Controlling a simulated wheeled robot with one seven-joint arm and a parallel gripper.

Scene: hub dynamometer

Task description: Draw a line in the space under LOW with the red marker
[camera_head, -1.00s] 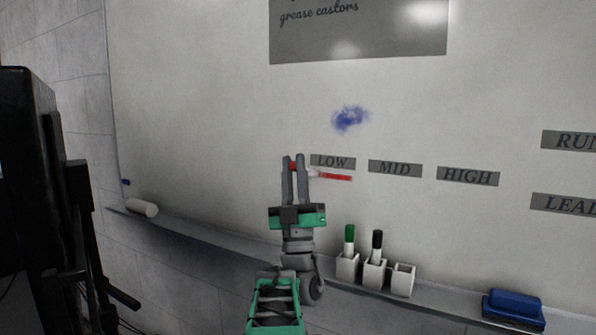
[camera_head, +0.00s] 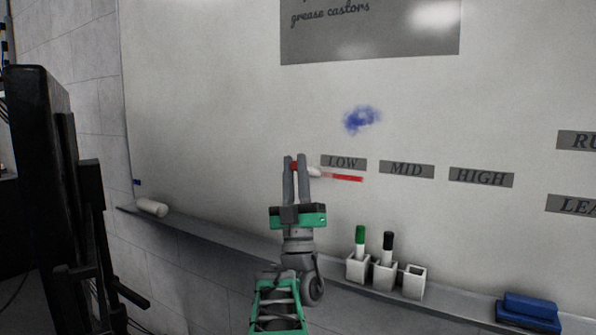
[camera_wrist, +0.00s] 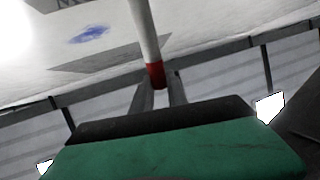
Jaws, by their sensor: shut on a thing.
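The red marker (camera_wrist: 144,30) has a white body with a red end. My gripper (camera_head: 297,160) is shut on it near the red end (camera_wrist: 155,75), and the white body points away from the jaws. In the head view the white body (camera_head: 314,172) reaches right from my fingers toward the whiteboard. A red line (camera_head: 343,178) lies just under the LOW label (camera_head: 343,162), its left end at the marker's tip. Whether the tip touches the board cannot be told.
MID (camera_head: 407,168) and HIGH (camera_head: 481,177) labels sit right of LOW. A blue smudge (camera_head: 362,119) is above. The ledge (camera_head: 230,240) carries holders (camera_head: 358,267) with green and black markers, an empty holder (camera_head: 412,281), a blue eraser (camera_head: 528,310) and a white cylinder (camera_head: 152,207). A dark stand (camera_head: 45,180) is at left.

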